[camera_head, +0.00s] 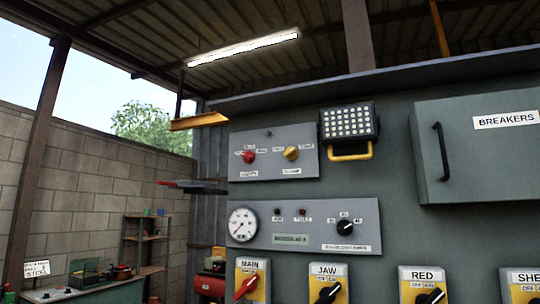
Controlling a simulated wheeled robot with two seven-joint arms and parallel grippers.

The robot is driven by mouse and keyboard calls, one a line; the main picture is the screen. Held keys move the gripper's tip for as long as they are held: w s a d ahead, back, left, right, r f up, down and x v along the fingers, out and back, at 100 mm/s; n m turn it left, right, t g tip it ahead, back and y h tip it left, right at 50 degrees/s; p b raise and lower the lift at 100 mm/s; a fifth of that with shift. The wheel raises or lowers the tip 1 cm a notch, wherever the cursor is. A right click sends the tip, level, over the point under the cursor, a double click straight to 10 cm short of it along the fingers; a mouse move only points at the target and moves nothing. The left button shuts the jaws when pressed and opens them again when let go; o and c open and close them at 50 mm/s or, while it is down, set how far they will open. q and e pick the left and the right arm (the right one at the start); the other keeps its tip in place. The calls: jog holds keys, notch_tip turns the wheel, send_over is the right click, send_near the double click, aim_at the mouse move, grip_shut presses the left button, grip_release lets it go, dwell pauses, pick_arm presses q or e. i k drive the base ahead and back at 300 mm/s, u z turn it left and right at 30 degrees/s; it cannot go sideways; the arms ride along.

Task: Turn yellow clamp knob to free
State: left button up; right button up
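The yellow clamp knob (290,153) sits on the right half of a small light-grey plate (270,170), on the upper left of the big grey-green panel. Small white labels stand on both sides of it and one below it. The labels are too small to read surely, and I cannot tell which one the knob points at. A red knob (249,157) is on the same plate, to its left. Neither of my grippers shows in this view, and nothing touches the yellow knob.
A lamp (348,122) with a yellow handle is right of the knob plate. A breakers box (480,149) juts out farther right. Below are a gauge (242,225) and rotary switches such as the main switch (247,286). A dark ledge (203,187) sticks out left of the panel.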

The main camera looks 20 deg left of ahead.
aim_at(291, 153)
jog(key=k, duration=0.5)
jog(key=z, duration=1.65)
jog(key=i, duration=1)
jog(key=u, duration=1.6)
